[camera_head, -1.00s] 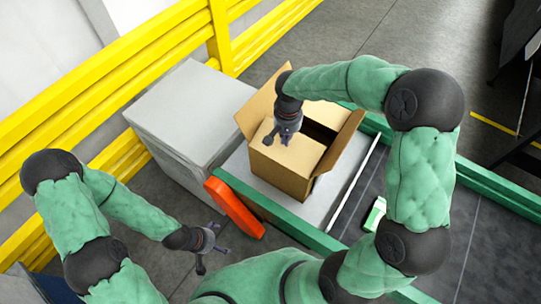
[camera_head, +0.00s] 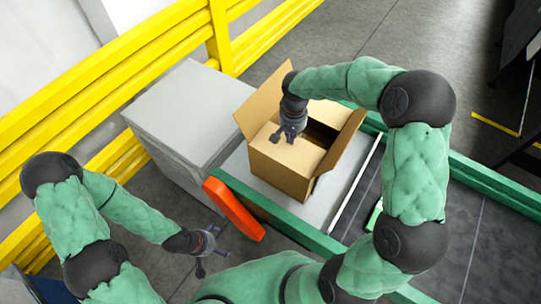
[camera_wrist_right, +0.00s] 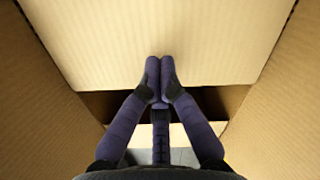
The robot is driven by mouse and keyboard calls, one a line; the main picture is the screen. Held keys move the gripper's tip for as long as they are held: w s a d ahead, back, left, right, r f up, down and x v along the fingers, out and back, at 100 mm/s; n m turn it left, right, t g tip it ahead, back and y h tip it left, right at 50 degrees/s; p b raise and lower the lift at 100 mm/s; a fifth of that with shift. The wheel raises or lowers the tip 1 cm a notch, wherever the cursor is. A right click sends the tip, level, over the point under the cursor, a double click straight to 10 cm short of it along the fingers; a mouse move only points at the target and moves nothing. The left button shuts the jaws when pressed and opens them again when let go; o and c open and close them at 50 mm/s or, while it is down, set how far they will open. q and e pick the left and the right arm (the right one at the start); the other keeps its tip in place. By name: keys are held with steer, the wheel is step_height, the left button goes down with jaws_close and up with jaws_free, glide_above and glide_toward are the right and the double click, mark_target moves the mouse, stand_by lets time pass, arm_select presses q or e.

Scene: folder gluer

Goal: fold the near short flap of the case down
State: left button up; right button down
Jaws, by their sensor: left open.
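The brown cardboard case (camera_head: 280,174) stands upright on a grey surface. Its near short flap (camera_head: 290,152) lies about level over the near part of the opening, with a dark gap behind it. The left long flap (camera_head: 264,98) and right long flap (camera_head: 343,141) stand up, leaning outward. My right gripper (camera_head: 289,138) is over the near flap, pointing down; whether it touches is unclear. In the right wrist view its fingertips (camera_wrist_right: 160,66) are together with nothing between them, before a broad cardboard panel (camera_wrist_right: 155,30). My left gripper (camera_head: 207,252) is open and empty, left of the case.
A green rail (camera_head: 285,220) runs in front of the case, with an orange-red part (camera_head: 233,208) at its left end. A grey cabinet (camera_head: 185,105) stands left of the case. A yellow barrier (camera_head: 110,75) is behind it. A dark belt surface lies to the right.

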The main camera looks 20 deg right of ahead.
steer(key=shift+r, duration=0.15)
step_height(320, 180, up, 9)
steer(key=p, duration=0.5)
steer(key=shift+p, duration=0.35)
steer(key=shift+s+f, duration=0.1)
steer(key=shift+f, duration=0.1)
stand_by(0.3)
